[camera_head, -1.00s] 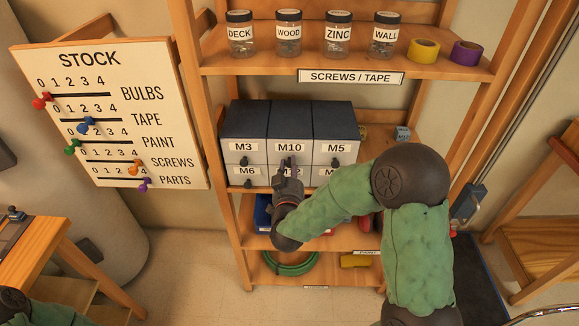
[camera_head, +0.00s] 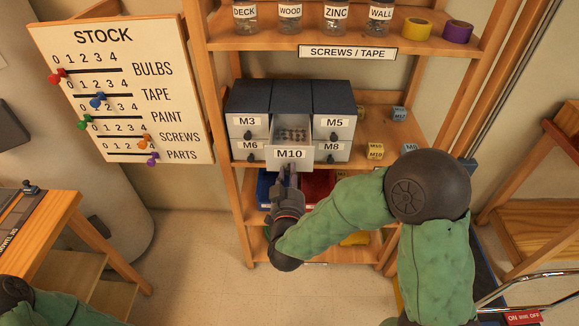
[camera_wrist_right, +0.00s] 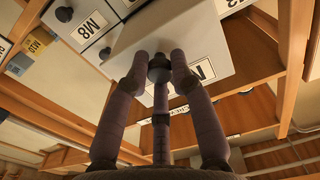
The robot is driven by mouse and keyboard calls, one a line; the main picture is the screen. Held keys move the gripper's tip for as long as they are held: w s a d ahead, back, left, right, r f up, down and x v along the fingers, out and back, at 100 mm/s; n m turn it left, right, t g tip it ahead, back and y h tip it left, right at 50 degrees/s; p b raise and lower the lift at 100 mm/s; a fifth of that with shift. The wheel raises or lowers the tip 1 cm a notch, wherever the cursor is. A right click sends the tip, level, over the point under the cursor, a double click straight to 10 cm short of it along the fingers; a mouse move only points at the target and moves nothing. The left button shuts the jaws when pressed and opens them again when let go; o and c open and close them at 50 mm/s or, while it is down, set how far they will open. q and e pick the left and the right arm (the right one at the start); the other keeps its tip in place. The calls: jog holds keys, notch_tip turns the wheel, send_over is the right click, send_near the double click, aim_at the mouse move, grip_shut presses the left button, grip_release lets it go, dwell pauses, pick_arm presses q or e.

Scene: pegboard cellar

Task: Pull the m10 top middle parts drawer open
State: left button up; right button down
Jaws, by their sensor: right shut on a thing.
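The M10 drawer (camera_head: 293,152) is the top middle one of the parts cabinet (camera_head: 291,97). It stands out from the cabinet front, and small dark parts show inside it. My right gripper (camera_head: 288,176) is in front of the drawer, just below its label. In the right wrist view my right gripper (camera_wrist_right: 160,72) is shut on the dark round knob (camera_wrist_right: 160,68) of the M10 drawer. The M3 drawer (camera_head: 247,124) and M5 drawer (camera_head: 333,124) on either side are closed. My left gripper does not show; only a bit of my left arm is at the bottom left.
Jars and two tape rolls stand on the shelf above (camera_head: 350,40). Small labelled blocks (camera_head: 376,151) sit right of the cabinet. Blue and red bins are on the shelf below.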

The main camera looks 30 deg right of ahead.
jog(key=shift+s+a+r, duration=0.25)
jog(key=shift+s+r, duration=0.1)
jog(key=c, duration=1.1)
grip_release()
jog(key=shift+o, duration=0.2)
jog(key=shift+f, duration=0.1)
jog(key=shift+s, duration=0.1)
jog(key=shift+s+a+f, duration=0.1)
jog(key=shift+s+a, duration=0.15)
jog(key=v, duration=1.1)
